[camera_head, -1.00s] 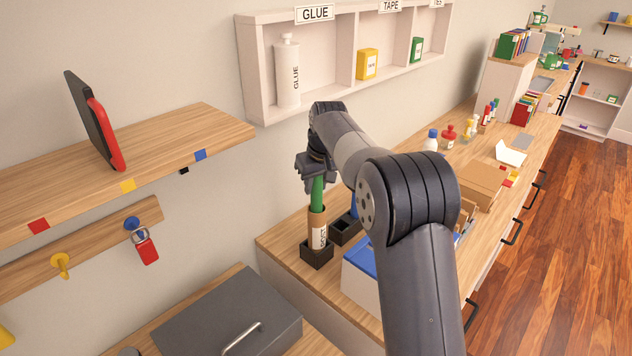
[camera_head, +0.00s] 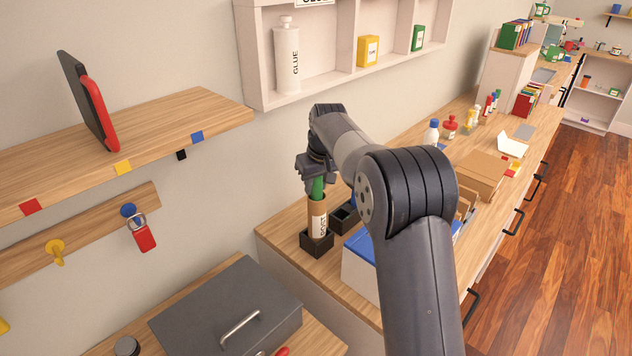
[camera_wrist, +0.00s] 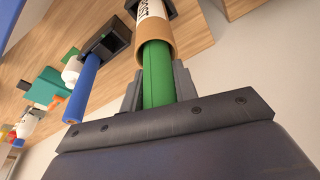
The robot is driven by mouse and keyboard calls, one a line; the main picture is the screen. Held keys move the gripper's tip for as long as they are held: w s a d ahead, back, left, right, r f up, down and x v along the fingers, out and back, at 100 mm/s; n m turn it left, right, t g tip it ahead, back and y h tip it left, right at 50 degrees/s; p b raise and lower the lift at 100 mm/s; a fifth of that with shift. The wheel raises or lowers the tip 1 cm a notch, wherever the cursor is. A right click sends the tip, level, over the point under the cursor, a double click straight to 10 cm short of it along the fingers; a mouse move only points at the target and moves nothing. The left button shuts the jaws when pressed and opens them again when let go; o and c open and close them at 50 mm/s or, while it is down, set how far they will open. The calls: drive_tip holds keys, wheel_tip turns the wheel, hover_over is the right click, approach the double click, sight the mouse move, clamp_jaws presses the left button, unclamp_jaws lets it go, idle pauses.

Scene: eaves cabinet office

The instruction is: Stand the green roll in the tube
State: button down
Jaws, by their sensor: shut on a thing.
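The green roll (camera_head: 318,187) stands upright with its lower part inside the brown tube (camera_head: 317,213). The tube has a white label and stands in a black square holder (camera_head: 316,243) on the wooden counter. My gripper (camera_head: 318,178) is above the tube, shut on the upper part of the roll. In the wrist view the roll (camera_wrist: 158,75) runs between my gripper's fingers (camera_wrist: 157,88) into the open mouth of the tube (camera_wrist: 152,36). The roll's lower end is hidden inside the tube.
A second black holder (camera_head: 343,217) with a blue roll (camera_wrist: 84,88) is close to the tube. A white box with a blue lid (camera_head: 361,245) stands in front. A grey case (camera_head: 225,312) lies at lower left. The shelf with glue (camera_head: 287,58) is on the wall behind.

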drive_tip(key=shift+f, duration=0.4)
drive_tip(key=c, duration=0.6)
unclamp_jaws()
drive_tip(key=shift+r, duration=0.15)
wheel_tip(320, 180, up, 8)
drive_tip(key=p, duration=0.7)
drive_tip(key=shift+f, duration=0.25)
wheel_tip(320, 180, down, 8)
drive_tip(key=b, duration=0.7)
drive_tip(key=shift+r, duration=0.15)
